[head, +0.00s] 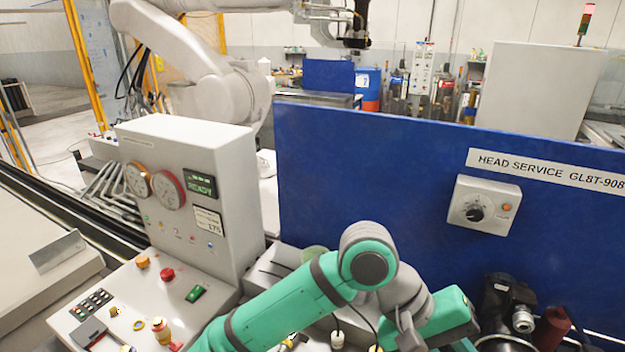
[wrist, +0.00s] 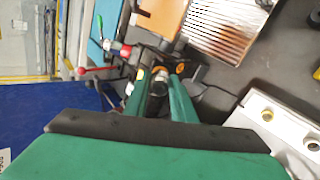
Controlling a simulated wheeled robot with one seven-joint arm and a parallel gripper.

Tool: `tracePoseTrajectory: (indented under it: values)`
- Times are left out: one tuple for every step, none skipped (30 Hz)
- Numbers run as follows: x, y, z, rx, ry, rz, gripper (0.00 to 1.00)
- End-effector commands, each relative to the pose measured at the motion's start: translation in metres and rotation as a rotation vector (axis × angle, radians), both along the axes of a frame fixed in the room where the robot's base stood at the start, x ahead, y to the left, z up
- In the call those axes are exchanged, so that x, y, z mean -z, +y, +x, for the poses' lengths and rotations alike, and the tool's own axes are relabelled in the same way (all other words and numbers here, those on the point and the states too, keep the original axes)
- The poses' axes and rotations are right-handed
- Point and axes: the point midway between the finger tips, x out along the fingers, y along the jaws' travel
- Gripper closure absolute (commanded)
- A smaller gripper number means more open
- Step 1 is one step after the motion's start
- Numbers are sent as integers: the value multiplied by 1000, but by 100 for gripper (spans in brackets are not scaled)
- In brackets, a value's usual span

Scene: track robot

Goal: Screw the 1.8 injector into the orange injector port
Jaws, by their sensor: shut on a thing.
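In the wrist view my gripper (wrist: 158,92) is shut, its two green fingers on either side of a dark, slim injector (wrist: 156,88) with a pale end. Its 1.8 marking cannot be read. An orange ring (wrist: 180,68), which looks like the orange injector port, shows just beyond the fingertips, slightly to the right. I cannot tell whether the injector touches it or is in it. In the head view the green arm and hand hide the fingertips, the injector and the port.
A grey control console (head: 190,205) reading READY stands left of my arm. A blue panel (head: 375,170) with a dial box (head: 484,205) rises behind it. Dark machine parts (head: 510,305) sit at right. A pale block with holes (wrist: 285,130) and a ribbed metal plate (wrist: 228,30) show in the wrist view.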

Motion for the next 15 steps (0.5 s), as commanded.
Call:
tracePoseTrajectory:
  values:
    - [4, -1, -5, 55, -31, -14, 100]
    - [4, -1, -5, 79, -51, -26, 100]
    - [4, -1, -5, 107, -75, -41, 100]
    - [4, -1, -5, 126, -91, -51, 100]
    - [4, -1, -5, 143, -106, -58, 100]
    - [4, -1, -5, 160, -120, -67, 100]
    - [4, -1, -5, 169, -128, -72, 100]
    - [4, -1, -5, 175, -133, -75, 100]
    - [4, -1, -5, 180, -139, -78, 100]
    - [4, -1, -5, 182, -140, -79, 100]
    - [4, -1, -5, 182, -140, -79, 100]
    - [4, -1, -5, 181, -139, -78, 100]
    - [4, -1, -5, 181, -139, -79, 100]
    - [4, -1, -5, 180, -138, -79, 100]
    - [4, 0, -5, 179, -139, -79, 100]
